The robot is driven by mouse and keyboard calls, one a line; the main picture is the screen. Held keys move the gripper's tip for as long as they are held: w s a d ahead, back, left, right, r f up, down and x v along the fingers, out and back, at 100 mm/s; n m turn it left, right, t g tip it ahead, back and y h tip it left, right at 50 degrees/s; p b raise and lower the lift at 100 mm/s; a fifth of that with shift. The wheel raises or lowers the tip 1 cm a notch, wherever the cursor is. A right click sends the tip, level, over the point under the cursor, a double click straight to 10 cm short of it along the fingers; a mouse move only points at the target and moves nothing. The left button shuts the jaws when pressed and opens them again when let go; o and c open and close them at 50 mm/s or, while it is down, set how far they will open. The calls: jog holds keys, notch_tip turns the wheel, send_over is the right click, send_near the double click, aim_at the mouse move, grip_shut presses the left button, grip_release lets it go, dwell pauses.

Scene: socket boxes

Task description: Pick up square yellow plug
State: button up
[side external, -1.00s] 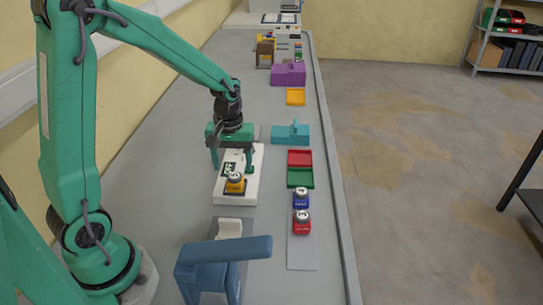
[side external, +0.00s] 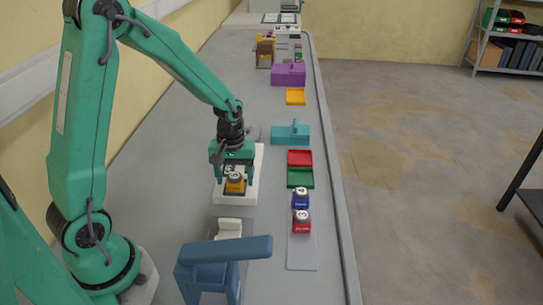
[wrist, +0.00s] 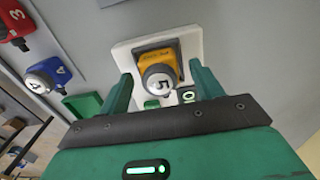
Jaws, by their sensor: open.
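The square yellow plug (side external: 235,186) has a round grey-and-white top marked 5. It sits on the white socket box (side external: 222,199), and it also shows in the wrist view (wrist: 155,57). Contact between the fingers and the plug does not show.
A blue plug marked 4 (side external: 300,199) and a red plug marked 3 (side external: 302,223) stand on a grey strip to the right. Red (side external: 300,158) and green (side external: 300,178) trays lie behind them. A blue fixture (side external: 207,267) stands in front; a teal block (side external: 290,135) is behind.

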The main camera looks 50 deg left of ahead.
jog(key=c, duration=1.2)
jog(key=shift+c, duration=0.2)
jog(key=shift+r, duration=0.15)
jog(key=shift+r, duration=0.4)
notch_tip(320, 180, up, 3)
jog(key=shift+r, duration=0.1)
jog(key=s+d+r, duration=0.4)
jog(key=d+r, duration=0.2)
jog(key=d, duration=0.4)
jog(key=shift+s+d+r, duration=0.15)
jog(key=shift+d+r, duration=0.2)
jog(key=shift+d, duration=0.05)
